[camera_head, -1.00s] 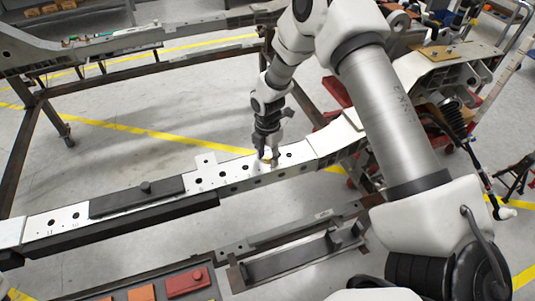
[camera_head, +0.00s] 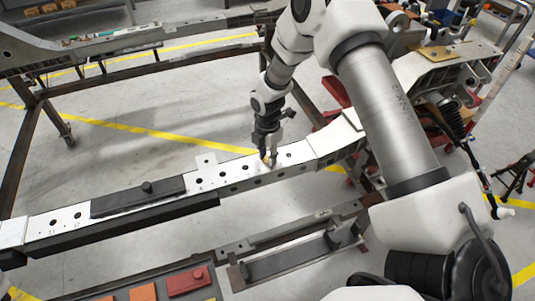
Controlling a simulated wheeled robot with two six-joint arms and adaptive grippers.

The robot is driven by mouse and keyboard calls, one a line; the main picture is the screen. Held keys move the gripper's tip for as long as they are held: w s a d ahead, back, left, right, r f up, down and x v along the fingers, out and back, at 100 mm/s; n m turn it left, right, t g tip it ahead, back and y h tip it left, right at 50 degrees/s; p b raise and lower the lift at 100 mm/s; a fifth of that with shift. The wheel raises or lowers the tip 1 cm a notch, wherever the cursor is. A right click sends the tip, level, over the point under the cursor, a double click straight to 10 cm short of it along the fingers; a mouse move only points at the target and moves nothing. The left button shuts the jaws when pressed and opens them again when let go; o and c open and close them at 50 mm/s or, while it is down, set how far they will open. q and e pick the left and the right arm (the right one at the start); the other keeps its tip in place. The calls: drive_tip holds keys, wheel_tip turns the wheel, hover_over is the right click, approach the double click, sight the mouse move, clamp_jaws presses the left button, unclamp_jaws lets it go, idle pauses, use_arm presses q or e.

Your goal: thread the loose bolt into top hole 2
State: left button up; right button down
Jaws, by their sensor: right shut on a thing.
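The white chassis rail (camera_head: 235,185) runs from lower left to upper right, with a row of dark round holes in its top face. My right gripper (camera_head: 269,160) points down at the rail's top, between one open hole (camera_head: 289,155) on its right and another (camera_head: 247,167) on its left. It is shut on the loose bolt, which is too small and too covered by the fingers to make out. The top hole beneath the fingers is hidden, so I cannot tell whether the bolt is in it. My left gripper is not in view.
A black bar (camera_head: 137,197) with a knob lies on the rail's left part. Below stand a metal tray (camera_head: 290,262) and coloured blocks, one red (camera_head: 188,281). My right arm covers much of the right side. A second rail (camera_head: 100,47) runs behind.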

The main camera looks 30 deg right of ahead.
drive_tip(key=m+p, duration=0.1)
drive_tip(key=m, duration=0.2)
drive_tip(key=m+p, duration=0.3)
drive_tip(key=m, duration=0.2)
drive_tip(key=shift+r+m, duration=0.25)
drive_tip(key=shift+m, duration=0.05)
drive_tip(key=shift+f+m, duration=0.35)
drive_tip(key=shift+m, duration=0.05)
drive_tip(key=shift+r+m+p, duration=0.2)
drive_tip(key=shift+m+p, duration=0.5)
drive_tip(key=shift+m, duration=0.3)
drive_tip(key=shift+f+m, duration=0.15)
drive_tip(key=shift+m, duration=0.15)
drive_tip(key=shift+w+f, duration=0.1)
drive_tip(key=c, duration=0.8)
unclamp_jaws()
wheel_tip(320, 180, up, 9)
drive_tip(key=p, duration=0.7)
